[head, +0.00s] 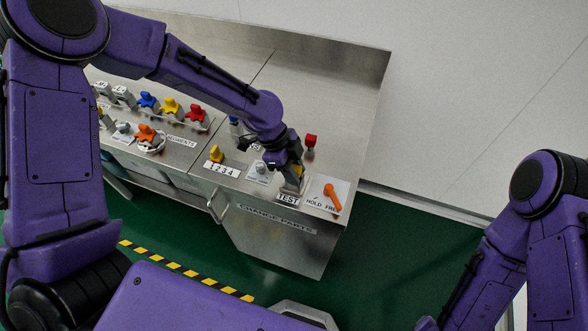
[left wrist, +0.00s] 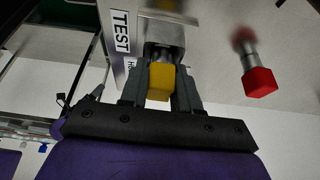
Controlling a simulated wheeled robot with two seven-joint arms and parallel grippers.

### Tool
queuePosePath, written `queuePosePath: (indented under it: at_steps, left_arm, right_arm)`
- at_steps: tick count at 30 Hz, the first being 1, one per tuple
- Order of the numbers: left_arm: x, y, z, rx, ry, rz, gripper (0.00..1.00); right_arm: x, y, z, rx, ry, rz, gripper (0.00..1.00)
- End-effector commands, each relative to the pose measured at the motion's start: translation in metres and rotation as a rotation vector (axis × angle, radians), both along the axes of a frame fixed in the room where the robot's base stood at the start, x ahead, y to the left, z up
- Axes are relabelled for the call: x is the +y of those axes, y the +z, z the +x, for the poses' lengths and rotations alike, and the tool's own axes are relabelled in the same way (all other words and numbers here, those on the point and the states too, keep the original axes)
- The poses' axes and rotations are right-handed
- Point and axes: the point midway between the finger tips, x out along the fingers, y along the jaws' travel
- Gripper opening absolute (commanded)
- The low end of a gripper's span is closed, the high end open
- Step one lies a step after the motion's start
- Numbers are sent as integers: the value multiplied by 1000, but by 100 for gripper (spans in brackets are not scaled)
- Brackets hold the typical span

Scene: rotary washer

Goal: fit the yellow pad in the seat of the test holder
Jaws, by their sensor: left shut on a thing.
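My left gripper (head: 293,172) is over the test holder at the right end of the steel bench. In the left wrist view its two fingers (left wrist: 159,92) are shut on the yellow pad (left wrist: 160,82). The test holder (left wrist: 162,30) is a metal block just beyond the pad, beside the TEST label (left wrist: 121,32). The pad is at the holder's near opening; how deep it sits, and whether it touches the seat, I cannot tell. In the head view the gripper hides most of the holder and pad. My right gripper is outside the head view.
An orange lever (head: 332,196) on a HOLD/FREE plate stands right of the holder. A red-topped post (head: 310,141) stands behind it. A yellow piece (head: 216,154) and a grey piece (head: 261,168) stand to the left. More coloured pieces (head: 171,106) line the bench further left.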

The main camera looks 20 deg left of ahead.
Motion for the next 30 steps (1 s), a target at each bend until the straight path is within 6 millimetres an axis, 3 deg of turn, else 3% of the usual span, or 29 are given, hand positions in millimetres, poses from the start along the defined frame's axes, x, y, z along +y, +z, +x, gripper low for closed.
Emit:
queuePosePath:
  at_steps: [1,23,24,25,26,30]
  left_arm:
    - [1,-10,-7,19,-5,7,0]
    - [3,-14,-8,21,-6,10,0]
    - [3,-14,-8,21,-6,10,44]
    - [3,-14,-8,21,-6,10,54]
    - [3,-14,-8,22,-7,10,61]
    - [3,-14,-8,22,-8,11,61]
  right_arm:
    - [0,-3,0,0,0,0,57]
    - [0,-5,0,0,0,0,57]
    - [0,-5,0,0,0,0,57]
    - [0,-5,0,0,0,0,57]
    - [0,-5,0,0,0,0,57]
    - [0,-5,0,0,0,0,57]
